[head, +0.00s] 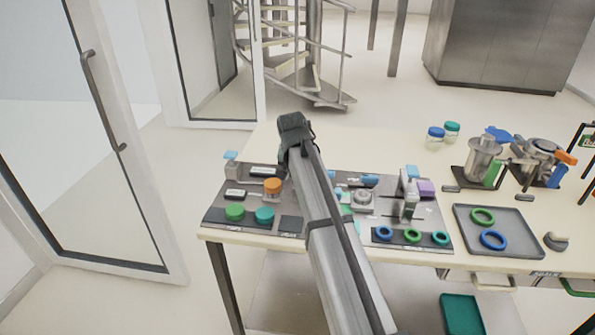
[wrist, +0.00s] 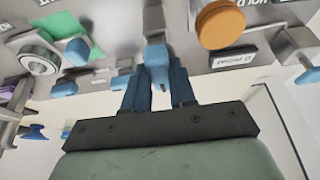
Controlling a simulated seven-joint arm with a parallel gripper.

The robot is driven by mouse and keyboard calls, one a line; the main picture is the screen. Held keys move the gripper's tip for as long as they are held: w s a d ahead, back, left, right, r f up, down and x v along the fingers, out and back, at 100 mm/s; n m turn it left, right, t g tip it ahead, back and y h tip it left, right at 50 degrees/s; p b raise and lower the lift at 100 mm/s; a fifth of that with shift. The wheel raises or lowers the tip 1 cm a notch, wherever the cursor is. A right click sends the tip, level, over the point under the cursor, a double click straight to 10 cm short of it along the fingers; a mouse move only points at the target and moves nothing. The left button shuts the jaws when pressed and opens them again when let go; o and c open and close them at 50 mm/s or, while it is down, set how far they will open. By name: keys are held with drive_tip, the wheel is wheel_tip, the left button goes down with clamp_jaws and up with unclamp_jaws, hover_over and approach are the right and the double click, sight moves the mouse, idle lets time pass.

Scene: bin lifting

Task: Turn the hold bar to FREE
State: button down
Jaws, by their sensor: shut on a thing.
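In the wrist view my gripper (wrist: 156,72) has two blue fingers, one on each side of a blue piece (wrist: 157,52) that stands out from the grey panel (wrist: 195,60). The jaws are shut on this piece. It appears to be the hold bar, close to upside-down lettering at the top edge that seems to read HOLD. Which way the bar is turned, and any FREE mark, I cannot make out. In the head view my arm reaches over the panel (head: 322,220) and hides the fingers and the held bar.
An orange knob (wrist: 220,25) is close beside the fingers and shows left of my arm in the head view (head: 272,185). Green and teal buttons (head: 235,212) sit at the panel's front left. A grey tray (head: 507,250) with rings stands right.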

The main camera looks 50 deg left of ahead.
drive_tip(key=shift+d+f, duration=0.1)
drive_tip(key=shift+f, duration=0.1)
drive_tip(key=c, duration=0.9)
unclamp_jaws()
drive_tip(key=shift+r, duration=0.1)
drive_tip(key=v, duration=1.3)
drive_tip(key=shift+r, duration=0.45)
